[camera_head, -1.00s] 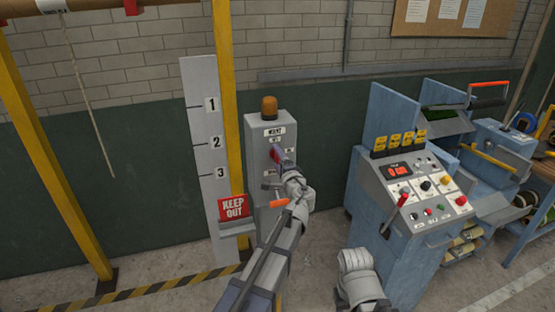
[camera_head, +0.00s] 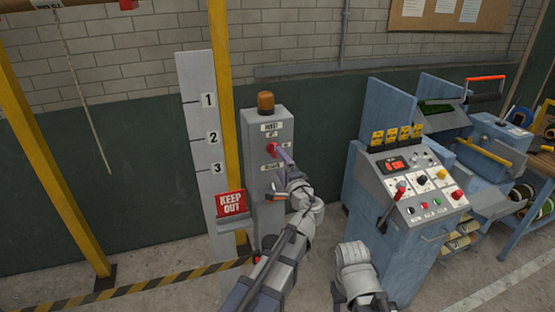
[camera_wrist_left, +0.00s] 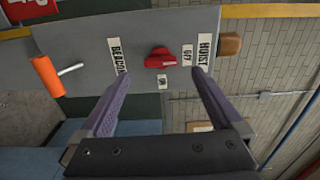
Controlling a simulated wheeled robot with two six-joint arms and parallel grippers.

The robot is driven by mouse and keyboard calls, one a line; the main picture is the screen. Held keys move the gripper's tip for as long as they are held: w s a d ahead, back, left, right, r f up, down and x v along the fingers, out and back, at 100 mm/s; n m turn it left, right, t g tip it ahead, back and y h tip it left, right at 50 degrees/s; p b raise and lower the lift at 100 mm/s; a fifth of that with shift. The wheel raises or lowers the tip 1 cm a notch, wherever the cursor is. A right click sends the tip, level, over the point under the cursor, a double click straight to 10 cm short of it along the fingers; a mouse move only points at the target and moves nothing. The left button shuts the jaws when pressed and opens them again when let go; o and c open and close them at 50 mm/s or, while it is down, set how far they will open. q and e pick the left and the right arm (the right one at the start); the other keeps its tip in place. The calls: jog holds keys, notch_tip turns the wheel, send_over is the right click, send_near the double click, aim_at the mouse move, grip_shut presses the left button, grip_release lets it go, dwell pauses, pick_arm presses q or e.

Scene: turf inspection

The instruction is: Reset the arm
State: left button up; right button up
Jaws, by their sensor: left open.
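My left gripper (camera_head: 281,158) is in front of the grey hoist box (camera_head: 249,180). In the left wrist view its two purple fingers (camera_wrist_left: 162,76) are spread apart with nothing between them. The red knob (camera_head: 271,149) on the box face lies just beyond the fingertips. It also shows in the left wrist view (camera_wrist_left: 160,58), between the HOIST and BEACON labels, apart from both fingers. An orange-handled lever (camera_wrist_left: 48,76) sticks out lower on the box. Part of my right arm shows at the bottom, but its gripper does not.
An amber beacon (camera_head: 265,101) tops the box. A red KEEP OUT sign (camera_head: 230,203) and a yellow post (camera_head: 221,90) stand to its left. A blue control console (camera_head: 385,190) stands on the right. Striped tape (camera_head: 150,287) marks the floor.

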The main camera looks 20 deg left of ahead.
pick_arm(q)
jog(key=shift+s+d, duration=0.25)
jog(key=shift+s, duration=0.15)
jog(key=s+d+f+n+g+h+b, duration=0.25)
jog(key=s+f+n+g, duration=0.5)
jog(key=s+f, duration=0.8)
jog(key=s+d+f+g+h+b, duration=0.1)
jog(key=s+d+f+g+h, duration=0.5)
jog(key=s, duration=0.8)
jog(key=d+f+g, duration=0.1)
jog(key=d+f, duration=0.2)
jog(key=d, duration=0.1)
jog(key=shift+d+f+g, duration=0.15)
jog(key=shift+f+g, duration=0.2)
jog(key=shift+f, duration=0.05)
